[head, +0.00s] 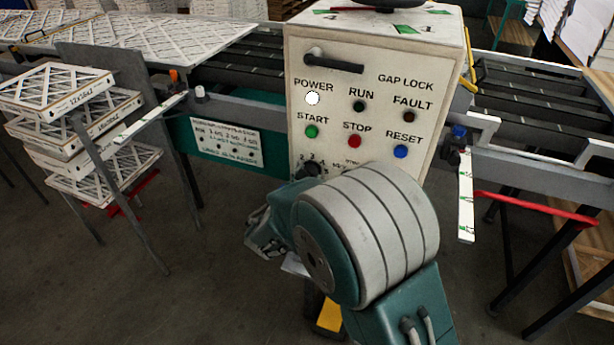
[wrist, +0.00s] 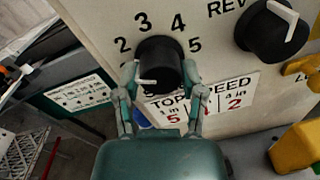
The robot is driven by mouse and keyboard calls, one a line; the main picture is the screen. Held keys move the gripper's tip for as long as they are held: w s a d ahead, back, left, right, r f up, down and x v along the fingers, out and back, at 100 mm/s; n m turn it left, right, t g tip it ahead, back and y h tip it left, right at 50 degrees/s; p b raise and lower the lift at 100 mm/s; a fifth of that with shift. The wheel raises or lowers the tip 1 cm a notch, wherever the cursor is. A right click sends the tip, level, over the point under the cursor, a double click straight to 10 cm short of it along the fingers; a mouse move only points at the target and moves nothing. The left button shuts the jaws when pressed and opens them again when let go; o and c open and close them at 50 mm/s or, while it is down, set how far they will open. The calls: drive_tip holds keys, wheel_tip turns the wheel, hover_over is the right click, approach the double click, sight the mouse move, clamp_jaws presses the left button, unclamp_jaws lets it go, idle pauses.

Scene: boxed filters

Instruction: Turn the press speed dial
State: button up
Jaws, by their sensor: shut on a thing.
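The press speed dial (wrist: 160,60) is a round black knob with a white pointer on the pale control panel (wrist: 105,22). In the wrist view the pointer lies toward the lower left, and the numbers 2, 3, 4 and 5 show around the upper rim. My gripper (wrist: 160,74) has one finger on each side of the knob and is shut on it. In the head view the dial (head: 312,168) shows only in part at the panel's lower left, above my grey and teal arm. My fingers are hidden there.
A second black knob (wrist: 272,28) with a white pointer is to the right, labelled REV. START (head: 312,131), STOP (head: 353,141) and RESET (head: 401,151) buttons are above the dial. A yellow part (wrist: 297,148) is at lower right. Stacked filters (head: 62,88) stand left.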

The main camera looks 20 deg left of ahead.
drive_tip(key=shift+m, duration=1.7)
drive_tip(key=o, duration=1.1)
drive_tip(key=shift+w+a, duration=0.1)
drive_tip(key=shift+o, duration=0.2)
drive_tip(key=s+a, duration=0.1)
drive_tip(key=s, duration=1.1)
drive_tip(key=shift+a+r, duration=0.15)
drive_tip(key=shift+a, duration=0.05)
